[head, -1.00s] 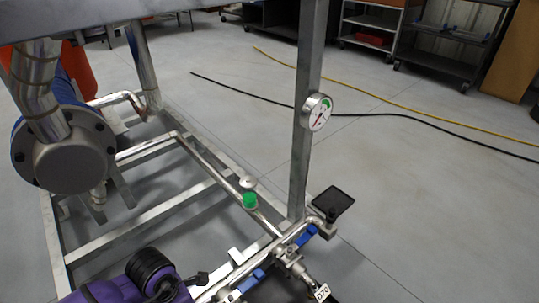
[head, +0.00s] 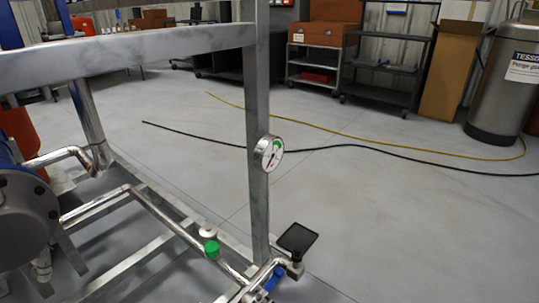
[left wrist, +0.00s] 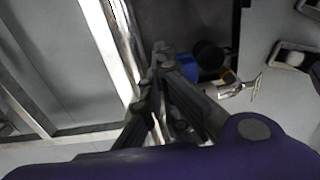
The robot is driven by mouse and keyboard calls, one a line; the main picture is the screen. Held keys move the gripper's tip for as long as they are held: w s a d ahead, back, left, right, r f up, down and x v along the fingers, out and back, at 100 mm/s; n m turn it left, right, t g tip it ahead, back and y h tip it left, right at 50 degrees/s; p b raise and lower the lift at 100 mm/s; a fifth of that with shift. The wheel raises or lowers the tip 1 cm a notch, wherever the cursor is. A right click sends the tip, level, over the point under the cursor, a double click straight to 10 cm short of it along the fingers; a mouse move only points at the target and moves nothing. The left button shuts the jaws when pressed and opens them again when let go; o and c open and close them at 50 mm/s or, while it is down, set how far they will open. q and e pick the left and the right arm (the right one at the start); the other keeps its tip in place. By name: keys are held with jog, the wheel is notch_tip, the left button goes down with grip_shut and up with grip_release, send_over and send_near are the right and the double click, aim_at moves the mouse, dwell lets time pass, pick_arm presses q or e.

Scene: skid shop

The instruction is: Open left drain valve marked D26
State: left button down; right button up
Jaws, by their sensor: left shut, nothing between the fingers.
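A blue valve handle (head: 273,278) is at the bottom of the head view, on the metal pipe (head: 228,271) by the frame's upright post. I cannot read D26 on any tag. My left gripper (left wrist: 160,60) shows only in the left wrist view; its dark fingers are shut and empty. It is beside a bright metal pipe or rail (left wrist: 125,40). Just right of its fingers are a blue part (left wrist: 188,66) and a small metal fitting (left wrist: 240,88), perhaps of a valve; the fingers partly hide this area. My right gripper is in no view.
A pressure gauge (head: 269,153) is fixed to the upright post (head: 258,205). A green-capped fitting (head: 212,249) and a black square plate (head: 297,239) stand near the pipe. Hoses cross the open floor. Carts, a cardboard box (head: 455,70) and a steel tank (head: 507,85) are behind.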

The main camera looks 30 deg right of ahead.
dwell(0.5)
pick_arm(q)
jog(key=shift+s+d+r+p, duration=0.1)
jog(key=shift+s+d+p, duration=0.45)
jog(key=shift+s, duration=0.45)
jog(key=shift+d, duration=0.1)
